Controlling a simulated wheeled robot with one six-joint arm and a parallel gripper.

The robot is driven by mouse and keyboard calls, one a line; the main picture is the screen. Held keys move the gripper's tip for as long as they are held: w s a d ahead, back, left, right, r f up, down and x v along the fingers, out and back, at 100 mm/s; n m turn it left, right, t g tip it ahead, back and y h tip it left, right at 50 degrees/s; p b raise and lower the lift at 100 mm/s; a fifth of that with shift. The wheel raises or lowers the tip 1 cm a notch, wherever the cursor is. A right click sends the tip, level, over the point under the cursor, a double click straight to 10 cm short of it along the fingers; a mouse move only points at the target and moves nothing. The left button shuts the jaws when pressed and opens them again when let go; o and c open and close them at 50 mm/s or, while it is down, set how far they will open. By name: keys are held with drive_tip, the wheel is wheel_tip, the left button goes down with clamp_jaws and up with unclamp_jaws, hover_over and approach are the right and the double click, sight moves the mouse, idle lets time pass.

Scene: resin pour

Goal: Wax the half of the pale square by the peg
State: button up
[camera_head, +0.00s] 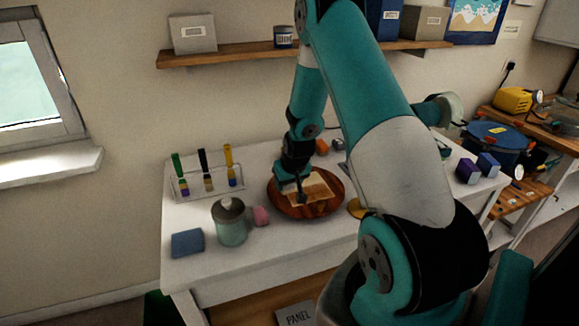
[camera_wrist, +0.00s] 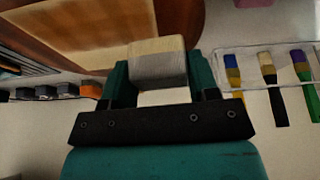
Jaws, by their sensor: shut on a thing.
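A round reddish-brown wooden disc (camera_head: 277,207) lies on the white table, with the pale square (camera_head: 318,187) on it. The square's upper area looks pale and its lower right browner. In the wrist view the square (camera_wrist: 75,35) is partly cut off by the frame. A small dark shape (camera_head: 302,198) stands at the square's left; I cannot tell if it is the peg or part of my tool. My gripper (camera_head: 287,176) is low over the disc's left side. In the wrist view it is shut on a pale block (camera_wrist: 157,62); contact with the square is unclear.
A clear rack (camera_head: 208,187) holds several brushes at the left. A yellow disc (camera_head: 355,208) lies right, partly behind my arm. Purple boxes (camera_head: 467,171) sit further right.

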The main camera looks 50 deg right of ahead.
drive_tip(key=shift+r+p, duration=1.35)
drive_tip(key=shift+r, duration=1.05)
drive_tip(key=shift+s+f, duration=0.1)
